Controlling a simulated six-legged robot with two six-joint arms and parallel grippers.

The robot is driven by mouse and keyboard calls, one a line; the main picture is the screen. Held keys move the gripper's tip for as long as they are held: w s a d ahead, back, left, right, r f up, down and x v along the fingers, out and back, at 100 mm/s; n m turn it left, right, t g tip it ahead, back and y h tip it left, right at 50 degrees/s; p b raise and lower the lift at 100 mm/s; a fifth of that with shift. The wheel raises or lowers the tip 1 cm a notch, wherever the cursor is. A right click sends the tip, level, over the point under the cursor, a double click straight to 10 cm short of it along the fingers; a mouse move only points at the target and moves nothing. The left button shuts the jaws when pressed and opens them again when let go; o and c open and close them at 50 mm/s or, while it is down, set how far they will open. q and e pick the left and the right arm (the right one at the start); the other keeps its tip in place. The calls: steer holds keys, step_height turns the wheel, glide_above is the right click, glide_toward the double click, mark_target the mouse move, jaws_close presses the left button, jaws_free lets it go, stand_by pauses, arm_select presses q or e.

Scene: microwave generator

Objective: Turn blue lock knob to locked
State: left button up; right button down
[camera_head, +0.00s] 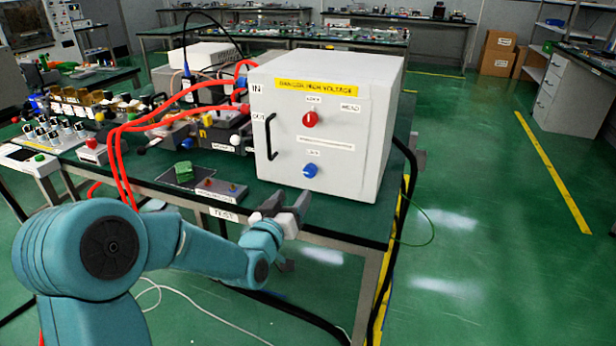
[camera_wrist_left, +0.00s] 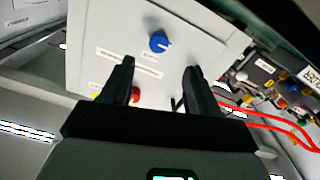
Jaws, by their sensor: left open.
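The blue lock knob (camera_head: 310,171) is on the lower front of a white box (camera_head: 345,110) with a yellow high-voltage label. A red knob (camera_head: 309,119) sits above it. My left gripper (camera_head: 288,207) is below and a little left of the blue knob, apart from the box front. In the left wrist view the blue knob (camera_wrist_left: 159,41) shows beyond the gap between the two open fingers (camera_wrist_left: 158,78), with nothing between them. The red knob (camera_wrist_left: 134,95) shows near one finger there. The knob's pointer setting is hard to read. My right gripper is not in view.
A black handle (camera_head: 270,137) is on the left of the box front. Red cables (camera_head: 125,150) run left from the box. A small test panel (camera_head: 222,189) lies on the green table's front edge.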

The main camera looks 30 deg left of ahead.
mark_target(309, 175)
arm_select(q)
steer(key=x, duration=1.1)
steer(key=shift+d+p, duration=0.15)
steer(key=shift+p, duration=0.15)
steer(key=shift+c, duration=0.2)
steer(key=c, duration=1)
